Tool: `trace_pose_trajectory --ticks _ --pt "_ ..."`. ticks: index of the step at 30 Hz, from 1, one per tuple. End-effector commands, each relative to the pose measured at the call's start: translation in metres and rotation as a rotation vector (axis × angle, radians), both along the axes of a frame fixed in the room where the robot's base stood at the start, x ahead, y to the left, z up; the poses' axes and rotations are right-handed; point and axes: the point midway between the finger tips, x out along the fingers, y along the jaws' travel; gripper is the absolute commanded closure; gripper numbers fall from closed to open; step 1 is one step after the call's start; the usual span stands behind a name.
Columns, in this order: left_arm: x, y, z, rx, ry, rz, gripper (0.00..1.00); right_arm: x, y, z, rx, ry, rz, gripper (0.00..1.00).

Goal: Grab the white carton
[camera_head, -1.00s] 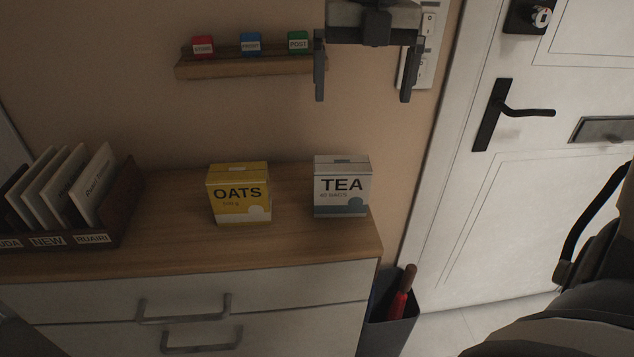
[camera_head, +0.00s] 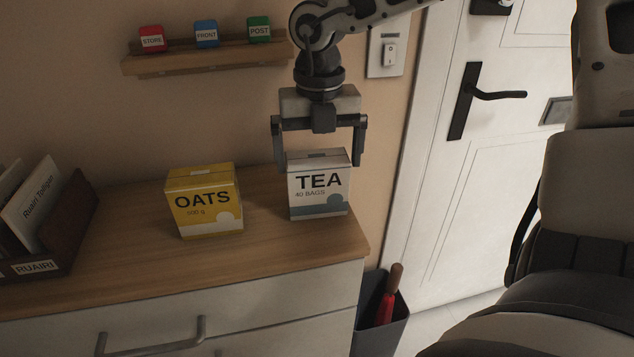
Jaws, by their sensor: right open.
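The white carton (camera_head: 318,187) is a box labelled TEA, 40 BAGS, with a grey-blue lower band. It stands upright on the wooden dresser top, near the right end. My right gripper (camera_head: 320,160) points down over it, with one finger at each side of the carton's upper part. The fingers are spread wider than the carton, and the gripper is open and empty. I cannot tell whether a finger touches the carton. My left gripper is out of view.
A yellow OATS carton (camera_head: 204,203) stands left of the white one. A card rack (camera_head: 60,232) is at the far left. A wall shelf (camera_head: 200,60) holds red, blue and green blocks. A grey bin (camera_head: 385,335) stands right of the dresser, before a white door (camera_head: 450,200).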

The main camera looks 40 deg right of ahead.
Motion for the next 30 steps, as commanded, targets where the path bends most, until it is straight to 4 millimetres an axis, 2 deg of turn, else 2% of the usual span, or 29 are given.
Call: trace_pose_trajectory --ticks 5,12,15,22,23,26,30 --pt "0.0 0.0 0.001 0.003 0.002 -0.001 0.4 0.0 0.0 -0.012 0.001 0.004 0.0 0.0" --pt "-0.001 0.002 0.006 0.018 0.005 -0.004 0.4 0.002 0.001 -0.047 0.0 0.004 0.0 0.0" --pt "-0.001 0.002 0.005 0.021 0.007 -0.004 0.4 0.002 0.001 -0.055 0.001 0.001 0.0 0.0" --pt "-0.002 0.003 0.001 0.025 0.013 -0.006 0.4 0.003 0.001 -0.057 0.0 -0.001 0.0 0.0" --pt "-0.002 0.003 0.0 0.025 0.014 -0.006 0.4 0.003 0.001 -0.057 0.0 -0.001 0.0 0.03" --pt "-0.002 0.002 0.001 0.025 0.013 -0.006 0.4 0.003 0.001 -0.057 0.0 -0.001 0.0 0.31" --pt "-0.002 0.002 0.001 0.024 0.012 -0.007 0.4 0.003 0.001 -0.057 0.0 -0.001 0.0 0.31"
